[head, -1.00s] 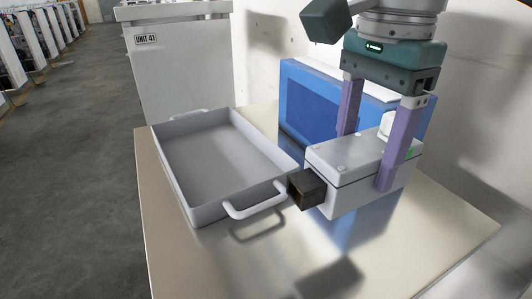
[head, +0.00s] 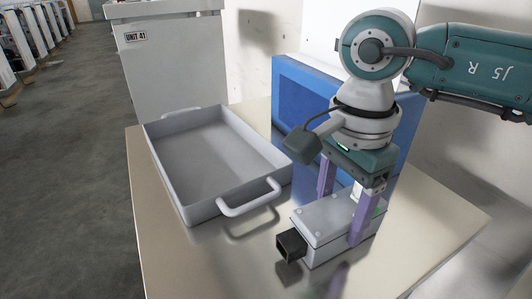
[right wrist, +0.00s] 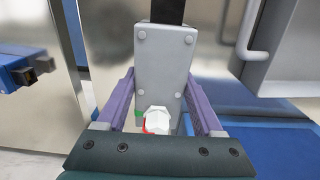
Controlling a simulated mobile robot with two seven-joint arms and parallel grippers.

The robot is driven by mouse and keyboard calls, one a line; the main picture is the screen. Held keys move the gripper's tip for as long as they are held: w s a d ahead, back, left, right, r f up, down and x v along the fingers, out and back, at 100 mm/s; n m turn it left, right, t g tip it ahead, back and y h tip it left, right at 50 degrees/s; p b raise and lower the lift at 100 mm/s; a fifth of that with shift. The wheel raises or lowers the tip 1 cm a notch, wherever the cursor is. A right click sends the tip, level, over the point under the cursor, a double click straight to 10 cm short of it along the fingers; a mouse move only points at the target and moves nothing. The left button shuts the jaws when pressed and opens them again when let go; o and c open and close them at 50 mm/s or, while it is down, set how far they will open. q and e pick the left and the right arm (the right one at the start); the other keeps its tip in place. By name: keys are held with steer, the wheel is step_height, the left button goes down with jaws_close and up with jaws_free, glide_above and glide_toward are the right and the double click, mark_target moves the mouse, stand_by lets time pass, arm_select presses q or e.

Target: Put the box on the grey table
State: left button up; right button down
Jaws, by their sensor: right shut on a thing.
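The box (head: 325,222) is light grey with screws on its lid and a black square spout (head: 291,245) at its near end. My right gripper (head: 339,217) has its two purple fingers shut on the sides of the box. The box is level and low over the shiny grey table (head: 200,265); I cannot tell whether it touches the surface. In the right wrist view the box (right wrist: 165,62) lies between the fingers, with a white knob (right wrist: 157,118) at its near end. My left gripper is not in view.
A grey tray (head: 181,213) with handles stands empty on the table, left of the box. A blue panelled unit (head: 297,95) stands behind the box. A grey cabinet (head: 170,60) marked UNIT 41 is beyond the tray. The table's front is clear.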

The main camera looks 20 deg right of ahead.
steer(key=shift+c, duration=0.2)
jaws_free()
